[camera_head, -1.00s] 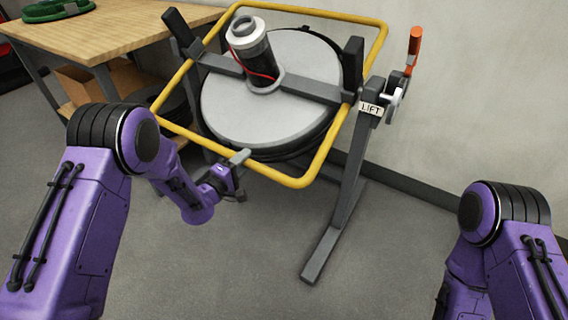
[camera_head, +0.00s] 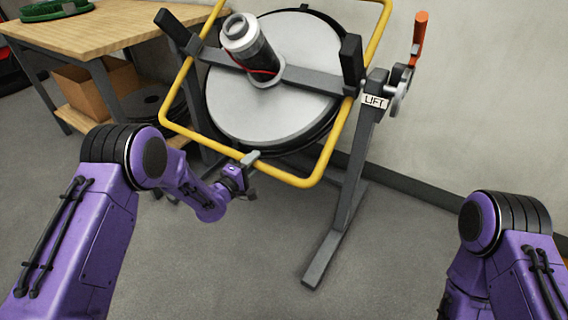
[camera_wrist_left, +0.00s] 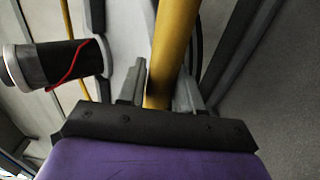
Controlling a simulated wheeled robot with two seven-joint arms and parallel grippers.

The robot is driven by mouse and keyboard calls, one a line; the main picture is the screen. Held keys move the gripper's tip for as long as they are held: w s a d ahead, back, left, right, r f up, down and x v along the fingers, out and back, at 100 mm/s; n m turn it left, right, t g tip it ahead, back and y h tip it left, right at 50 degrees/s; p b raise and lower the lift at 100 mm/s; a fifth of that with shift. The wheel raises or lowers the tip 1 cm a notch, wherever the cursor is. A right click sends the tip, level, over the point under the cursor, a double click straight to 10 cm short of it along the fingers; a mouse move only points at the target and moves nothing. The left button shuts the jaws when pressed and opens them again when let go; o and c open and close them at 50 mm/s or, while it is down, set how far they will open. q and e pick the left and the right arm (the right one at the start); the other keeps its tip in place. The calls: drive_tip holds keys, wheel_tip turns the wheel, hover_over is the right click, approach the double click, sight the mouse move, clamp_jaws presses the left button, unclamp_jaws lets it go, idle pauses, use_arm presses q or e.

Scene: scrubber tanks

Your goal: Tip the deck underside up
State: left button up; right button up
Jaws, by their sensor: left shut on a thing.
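The deck (camera_head: 300,101) is a round grey disc with a crossbar and a dark, pale-capped motor (camera_head: 257,52) on its visible face. It sits tilted in a yellow tube frame (camera_head: 327,150) on a grey stand. The visible face leans toward me, with the far rail high. My left gripper (camera_head: 249,160) is shut on the near yellow rail, left of the middle. In the left wrist view the yellow rail (camera_wrist_left: 172,55) runs between the two fingers (camera_wrist_left: 158,92). My right gripper is out of view; only part of that arm shows at lower right.
An orange-handled crank (camera_head: 419,35) and a LIFT label (camera_head: 375,101) are on the stand's right post. A wooden workbench (camera_head: 95,30) with a cardboard box (camera_head: 85,90) stands at left. A wall is behind. The floor in front is clear.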

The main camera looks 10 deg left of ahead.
use_arm(q)
drive_tip(key=shift+s+f, duration=0.1)
drive_tip(key=shift+f, duration=0.15)
drive_tip(key=shift+f+b, duration=0.25)
drive_tip(key=shift+b, duration=0.1)
drive_tip(key=w+d+f+b, duration=0.2)
drive_tip(key=w+f+b, duration=0.2)
drive_tip(key=w+b, duration=0.1)
drive_tip(key=shift+d+f, duration=0.1)
drive_tip(key=shift+f, duration=0.05)
